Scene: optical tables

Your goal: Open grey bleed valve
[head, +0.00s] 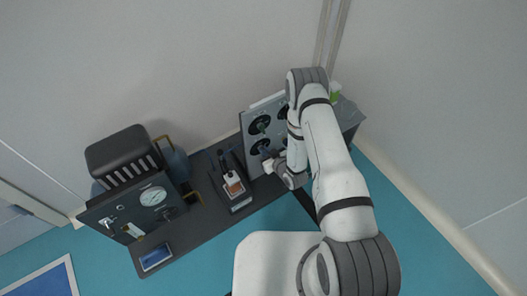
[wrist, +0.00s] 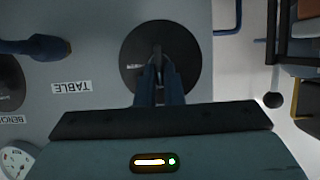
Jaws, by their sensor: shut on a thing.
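A grey upright panel (head: 246,128) with several round black dials stands at the right end of the dark bench in the head view. In the wrist view a round black disc (wrist: 190,48) on this panel (wrist: 90,20) carries a dark grey handle (wrist: 158,50) at its middle. My gripper (wrist: 160,76) is shut on this handle, its two dark blue fingers reaching in from below. The fingers hide the handle's lower part. My gripper (head: 269,163) also shows at the panel's lower dial in the head view. I cannot read a name on the disc.
A "TABLE" label (wrist: 70,87) lies left of the disc, with a dark blue lever (wrist: 35,46) above it. The bench (head: 205,218) holds a small device (head: 232,184) and a gauge panel (head: 153,196). A black ball knob (wrist: 272,100) is at right.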

